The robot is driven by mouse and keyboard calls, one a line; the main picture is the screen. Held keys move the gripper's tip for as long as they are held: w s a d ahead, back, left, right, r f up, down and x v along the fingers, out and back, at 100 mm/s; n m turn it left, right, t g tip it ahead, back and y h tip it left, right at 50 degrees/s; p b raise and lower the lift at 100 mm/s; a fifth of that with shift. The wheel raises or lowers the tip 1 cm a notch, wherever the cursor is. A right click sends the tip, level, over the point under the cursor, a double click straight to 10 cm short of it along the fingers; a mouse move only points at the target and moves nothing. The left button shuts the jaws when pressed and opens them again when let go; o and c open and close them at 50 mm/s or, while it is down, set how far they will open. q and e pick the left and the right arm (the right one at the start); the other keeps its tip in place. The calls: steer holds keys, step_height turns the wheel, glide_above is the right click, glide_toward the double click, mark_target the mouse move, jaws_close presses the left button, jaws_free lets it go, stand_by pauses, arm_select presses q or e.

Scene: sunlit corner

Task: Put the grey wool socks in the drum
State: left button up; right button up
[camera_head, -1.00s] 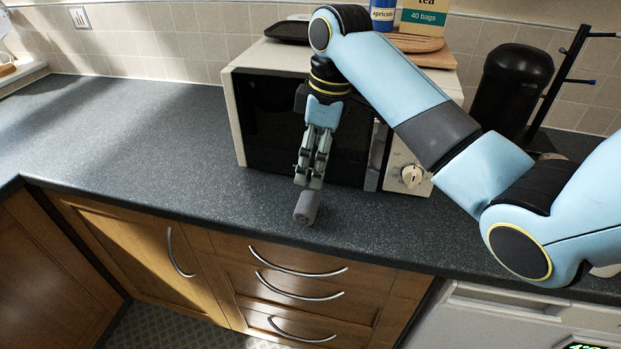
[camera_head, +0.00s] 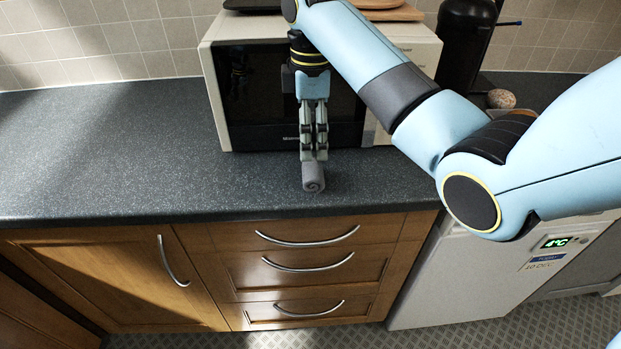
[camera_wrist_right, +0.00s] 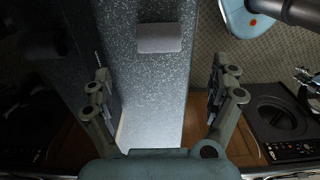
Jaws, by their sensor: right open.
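The grey wool socks (camera_head: 313,178) are a rolled bundle on the dark worktop, in front of the microwave and near the front edge. They also show in the right wrist view (camera_wrist_right: 160,38), at the top centre. My right gripper (camera_head: 314,155) points down just behind and above the socks, its fingertips overlapping their upper end in the head view. In the right wrist view its fingers (camera_wrist_right: 162,78) are wide apart, with nothing between them. Whether they touch the socks is unclear. My left gripper is out of view.
A cream microwave (camera_head: 250,128) stands close behind the gripper. The speckled worktop (camera_head: 110,150) is clear to the left. Wooden drawers (camera_head: 300,268) are below. A white appliance (camera_head: 470,275) with a lit 4°C display stands at the lower right. A black canister (camera_head: 465,45) is behind my arm.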

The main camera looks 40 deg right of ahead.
mark_target(309, 167)
step_height(309, 167, down, 4)
steer(key=shift+r, duration=0.1)
steer(key=shift+a+f, duration=0.1)
steer(key=shift+f, duration=0.2)
steer(key=f, duration=0.2)
steer(key=f+p, duration=0.1)
steer(key=f, duration=0.1)
steer(key=shift+w+f, duration=0.2)
steer(key=shift+f, duration=0.35)
steer(key=shift+a, duration=0.1)
steer(key=c, duration=0.4)
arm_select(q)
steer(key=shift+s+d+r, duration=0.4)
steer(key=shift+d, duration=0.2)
arm_select(e)
steer(key=c, duration=0.6)
steer(key=shift+c, duration=0.2)
